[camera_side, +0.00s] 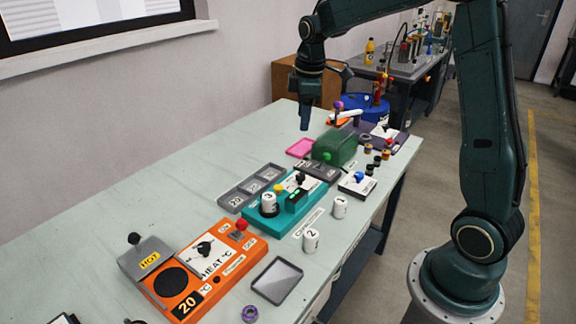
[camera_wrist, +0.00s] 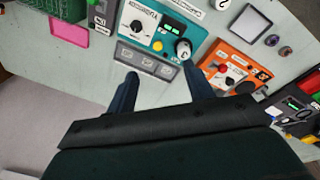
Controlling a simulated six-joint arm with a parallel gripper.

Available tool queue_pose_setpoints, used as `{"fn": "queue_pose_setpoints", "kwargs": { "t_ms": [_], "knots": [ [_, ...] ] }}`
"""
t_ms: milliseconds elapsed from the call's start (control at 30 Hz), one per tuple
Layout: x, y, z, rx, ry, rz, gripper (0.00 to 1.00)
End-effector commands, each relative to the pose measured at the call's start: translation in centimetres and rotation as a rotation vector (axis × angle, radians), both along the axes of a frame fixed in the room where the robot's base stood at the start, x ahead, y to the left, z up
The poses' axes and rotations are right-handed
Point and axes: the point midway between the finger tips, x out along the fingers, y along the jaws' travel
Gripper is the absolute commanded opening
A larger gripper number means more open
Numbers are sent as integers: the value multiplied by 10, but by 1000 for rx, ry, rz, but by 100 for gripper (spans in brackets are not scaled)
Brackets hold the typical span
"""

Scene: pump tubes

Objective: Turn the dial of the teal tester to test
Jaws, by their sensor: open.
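The teal tester (camera_side: 262,223) sits mid-table; in the wrist view its teal body (camera_wrist: 157,43) is at the top. Its dial is a black knob on a white plate (camera_side: 299,179), seen from above in the wrist view as a round dark knob (camera_wrist: 137,27). I cannot read its setting. A white cylinder marked 3 (camera_side: 268,202) stands on the tester's near-left end, and shows in the wrist view (camera_wrist: 183,49). My gripper (camera_side: 305,127) hangs above the table, beyond the tester and apart from it. Its fingers (camera_wrist: 160,77) are spread and empty.
A grey three-slot tray (camera_side: 237,200) lies left of the tester. White cylinders 1 (camera_side: 340,207) and 2 (camera_side: 311,241) stand to its right. An orange heater (camera_side: 207,290) is nearer; a green device (camera_side: 335,148) is beyond. The left tabletop is clear.

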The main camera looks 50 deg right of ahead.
Motion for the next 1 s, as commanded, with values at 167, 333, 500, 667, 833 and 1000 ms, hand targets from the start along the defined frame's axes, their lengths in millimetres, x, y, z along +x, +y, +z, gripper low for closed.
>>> {"fn": "queue_pose_setpoints", "kwargs": {
  "t_ms": [167,333,500,667,833,1000],
  "knots": [
    [25,-28,-37,4,54,84,52],
    [42,-53,-71,12,94,163,52],
    [52,-69,-96,19,120,219,52],
    [55,-76,-106,23,129,241,52],
    [55,-76,-107,22,129,244,52],
    [55,-76,-111,24,130,243,52]
  ]
}}
